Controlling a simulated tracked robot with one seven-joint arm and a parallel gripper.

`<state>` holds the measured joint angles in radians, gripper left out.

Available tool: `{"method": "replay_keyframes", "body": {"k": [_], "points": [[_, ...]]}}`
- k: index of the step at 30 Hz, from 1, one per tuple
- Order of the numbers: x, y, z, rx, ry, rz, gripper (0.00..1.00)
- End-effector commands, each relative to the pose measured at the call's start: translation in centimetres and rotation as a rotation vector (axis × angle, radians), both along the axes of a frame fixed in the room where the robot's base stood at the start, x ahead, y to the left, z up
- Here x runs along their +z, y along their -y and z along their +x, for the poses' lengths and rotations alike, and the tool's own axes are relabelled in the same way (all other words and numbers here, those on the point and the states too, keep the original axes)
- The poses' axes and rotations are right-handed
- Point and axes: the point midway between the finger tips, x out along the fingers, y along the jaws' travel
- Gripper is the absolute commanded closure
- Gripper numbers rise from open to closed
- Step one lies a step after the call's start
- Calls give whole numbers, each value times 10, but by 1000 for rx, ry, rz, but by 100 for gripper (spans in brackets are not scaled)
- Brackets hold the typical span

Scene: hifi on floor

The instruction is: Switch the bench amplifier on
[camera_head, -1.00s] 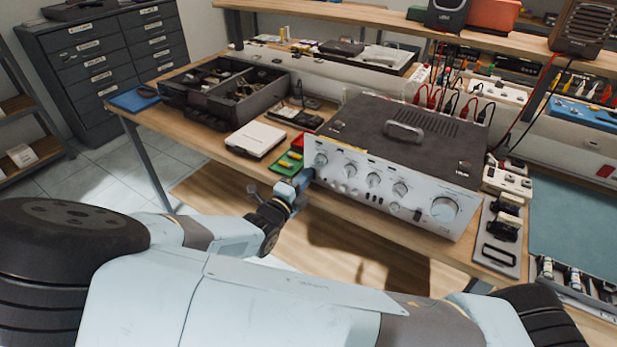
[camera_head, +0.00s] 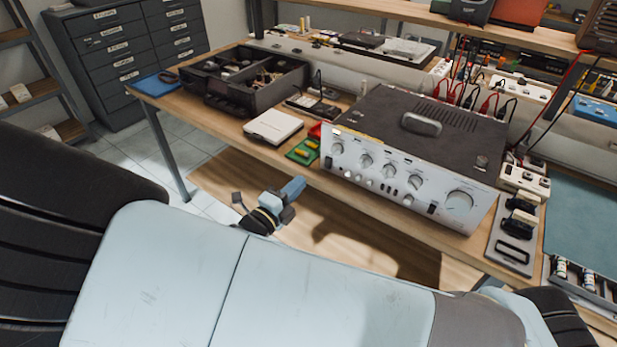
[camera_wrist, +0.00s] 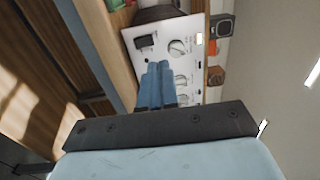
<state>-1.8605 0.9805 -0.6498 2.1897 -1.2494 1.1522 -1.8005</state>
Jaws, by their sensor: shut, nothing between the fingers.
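The bench amplifier (camera_head: 400,178) is a silver-fronted box with a dark top, standing at the front edge of the wooden bench. Its front carries several round knobs and a large knob (camera_head: 459,202) at the right. In the wrist view its panel (camera_wrist: 198,72) appears turned on its side, with a black rocker switch (camera_wrist: 145,43) near one end beside a knob (camera_wrist: 180,48). I cannot tell which way the rocker is set. My gripper (camera_head: 297,185) is shut and empty, in front of and below the panel's left end, apart from it. Its blue fingers (camera_wrist: 158,80) point toward the panel and hide part of it.
Left of the amplifier lie a green board (camera_head: 303,151), a white box (camera_head: 272,126) and a dark parts tray (camera_head: 245,78). A plate with black blocks (camera_head: 512,245) lies at the right. Cables hang behind the amplifier. Space before the bench edge is open.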

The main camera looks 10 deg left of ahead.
Motion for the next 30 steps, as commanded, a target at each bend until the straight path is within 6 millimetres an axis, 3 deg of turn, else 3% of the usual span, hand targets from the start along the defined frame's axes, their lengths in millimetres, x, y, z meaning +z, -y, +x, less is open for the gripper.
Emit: {"method": "replay_keyframes", "body": {"k": [9, 30], "points": [[3, -10, -26, 0, -1, 1, 100], [3, -11, -27, 0, 0, 0, 100]]}}
